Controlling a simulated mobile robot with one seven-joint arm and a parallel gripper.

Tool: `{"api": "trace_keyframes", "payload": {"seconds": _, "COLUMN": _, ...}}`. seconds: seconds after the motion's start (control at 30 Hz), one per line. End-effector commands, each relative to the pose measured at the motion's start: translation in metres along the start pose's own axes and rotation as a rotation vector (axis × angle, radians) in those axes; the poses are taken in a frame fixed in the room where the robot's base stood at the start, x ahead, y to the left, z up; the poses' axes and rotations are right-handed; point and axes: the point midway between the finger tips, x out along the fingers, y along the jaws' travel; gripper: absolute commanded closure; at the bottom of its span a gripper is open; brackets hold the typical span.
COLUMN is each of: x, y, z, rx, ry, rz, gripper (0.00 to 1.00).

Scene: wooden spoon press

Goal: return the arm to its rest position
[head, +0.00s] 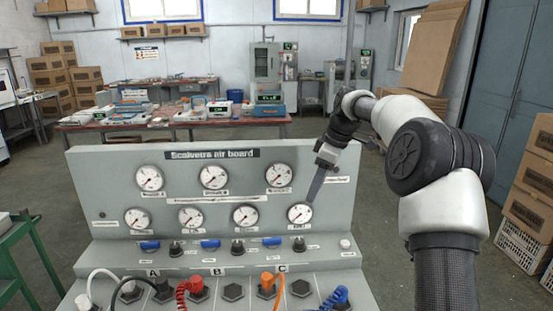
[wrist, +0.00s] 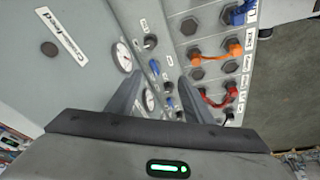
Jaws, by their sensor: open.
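My arm reaches in from the right in the head view, bent at the elbow. My gripper (head: 316,186) points down in front of the right part of a grey air board (head: 354,215), near its lower right gauge (head: 300,214). In the wrist view my gripper (wrist: 158,78) shows two grey fingers spread apart, with nothing between them but the board behind. Whether a fingertip touches the board, I cannot tell.
The board has several gauges, blue valves, black knobs and coloured hoses, such as an orange one (head: 268,282). A green stand (head: 18,262) is at the left. Cardboard boxes (head: 535,170) stand at the right. A red workbench (head: 230,122) is behind.

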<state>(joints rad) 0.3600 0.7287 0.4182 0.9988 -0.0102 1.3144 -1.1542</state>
Motion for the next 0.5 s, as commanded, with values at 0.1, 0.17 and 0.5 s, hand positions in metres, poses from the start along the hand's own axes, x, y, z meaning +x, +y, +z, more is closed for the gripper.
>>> {"api": "trace_keyframes", "payload": {"seconds": 0.1, "x": -0.061, "y": -0.051, "z": -0.020, "rx": 0.092, "ry": -0.066, "rz": 0.073, "gripper": 0.53}}
{"api": "trace_keyframes", "payload": {"seconds": 0.17, "x": -0.084, "y": -0.077, "z": -0.021, "rx": 0.152, "ry": -0.088, "rz": 0.111, "gripper": 0.53}}
{"api": "trace_keyframes", "payload": {"seconds": 0.5, "x": -0.178, "y": -0.225, "z": 0.022, "rx": 0.557, "ry": -0.068, "rz": 0.330, "gripper": 0.53}}
